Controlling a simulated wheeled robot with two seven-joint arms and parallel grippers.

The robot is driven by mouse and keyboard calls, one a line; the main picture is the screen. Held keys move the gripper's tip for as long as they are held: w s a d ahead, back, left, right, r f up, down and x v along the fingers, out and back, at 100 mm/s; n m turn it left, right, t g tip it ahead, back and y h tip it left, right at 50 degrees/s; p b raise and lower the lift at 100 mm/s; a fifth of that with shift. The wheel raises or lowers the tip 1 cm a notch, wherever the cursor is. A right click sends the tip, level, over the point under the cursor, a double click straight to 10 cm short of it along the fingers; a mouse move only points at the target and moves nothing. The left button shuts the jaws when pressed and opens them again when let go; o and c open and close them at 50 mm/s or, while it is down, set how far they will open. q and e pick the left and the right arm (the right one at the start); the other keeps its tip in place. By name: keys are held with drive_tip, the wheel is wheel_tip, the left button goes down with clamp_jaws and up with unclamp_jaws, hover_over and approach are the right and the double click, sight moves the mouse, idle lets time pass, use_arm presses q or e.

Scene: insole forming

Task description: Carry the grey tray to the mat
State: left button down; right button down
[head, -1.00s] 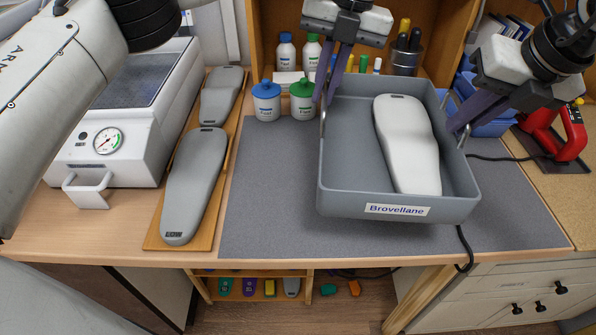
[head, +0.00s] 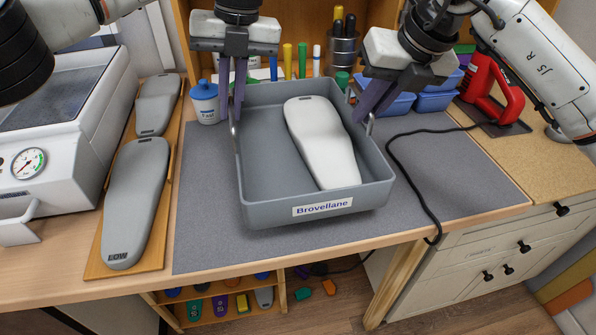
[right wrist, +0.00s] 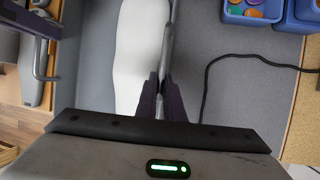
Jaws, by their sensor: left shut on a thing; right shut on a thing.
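The grey tray (head: 258,208), labelled "Brovellane", is over the middle of the dark grey mat (head: 205,235) in the head view. It looks about level and low; I cannot tell whether its base touches the mat. A white foot-shaped last (head: 322,140) lies inside it and also shows in the right wrist view (right wrist: 130,60). My left gripper (head: 236,112) is shut on the handle at the tray's left wall. My right gripper (head: 366,112) is shut on the handle at the right wall, seen also in the right wrist view (right wrist: 160,88).
Grey lasts (head: 135,205) lie on a wooden board left of the mat, beside a white machine with a gauge (head: 28,163). A blue-capped pot (head: 204,103) stands behind the tray's left corner. A black cable (head: 405,180) crosses the mat's right side. Blue bins (head: 435,100) stand behind.

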sight(366, 129)
use_arm(q)
drive_tip(key=shift+f, duration=0.15)
use_arm(e)
drive_tip(key=shift+f, duration=0.1)
